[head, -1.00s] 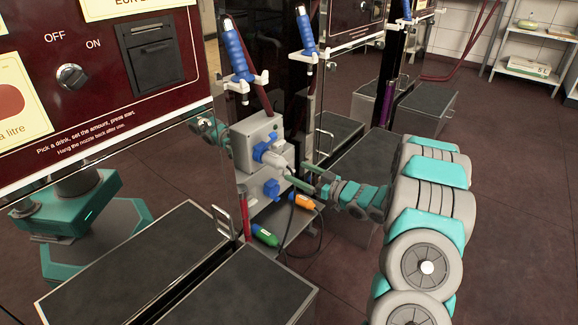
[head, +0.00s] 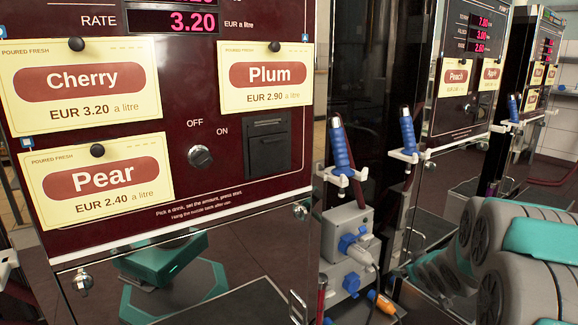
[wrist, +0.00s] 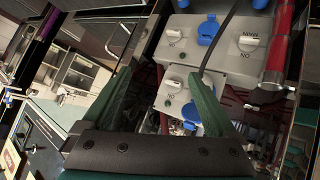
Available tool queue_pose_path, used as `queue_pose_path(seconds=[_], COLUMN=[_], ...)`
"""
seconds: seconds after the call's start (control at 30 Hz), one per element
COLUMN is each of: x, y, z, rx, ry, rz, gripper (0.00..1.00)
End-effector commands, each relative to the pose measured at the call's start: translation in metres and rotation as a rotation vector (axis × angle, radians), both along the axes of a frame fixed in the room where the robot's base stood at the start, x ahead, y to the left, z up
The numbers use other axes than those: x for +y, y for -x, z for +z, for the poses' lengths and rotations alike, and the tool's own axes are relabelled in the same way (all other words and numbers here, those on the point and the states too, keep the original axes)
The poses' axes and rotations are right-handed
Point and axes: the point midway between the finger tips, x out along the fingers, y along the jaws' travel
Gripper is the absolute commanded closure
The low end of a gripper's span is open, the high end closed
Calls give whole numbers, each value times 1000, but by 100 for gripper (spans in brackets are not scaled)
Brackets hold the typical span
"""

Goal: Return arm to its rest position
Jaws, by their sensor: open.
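My gripper (wrist: 160,105) is open in the wrist view, its two green fingers spread with nothing seen between them. Beyond the fingers is a grey socket box (wrist: 221,42) with white knobs and blue socket covers. In the head view my arm (head: 530,260) is folded at the right edge, and my gripper is not clearly seen there. The grey socket box also shows in the head view (head: 336,228), left of my arm, with a grey plug and cable at a blue socket.
A maroon drink pump (head: 250,185) with Cherry, Plum and Pear cards fills the left. Blue-handled nozzles (head: 340,148) hang on white holders. More pumps (head: 470,75) stand at the right. An orange-ended plug (head: 382,302) is below the box. A red pipe (wrist: 279,45) runs close by in the wrist view.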

Motion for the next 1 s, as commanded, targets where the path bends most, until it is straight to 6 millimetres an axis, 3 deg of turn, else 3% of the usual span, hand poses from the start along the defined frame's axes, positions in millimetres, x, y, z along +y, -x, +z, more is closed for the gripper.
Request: queue_pose_path(seconds=[0.1,0.37,0.8,0.9,1.0], x=[7,40,151,170,181], y=[40,155,389,425,447], z=[14,27,35,38,40], rx=[103,373,887,966,1020], ry=[20,-3,-161,-189,-205], rz=[-87,-245,-290,-272,-258], gripper=[7,7,7,7,7])
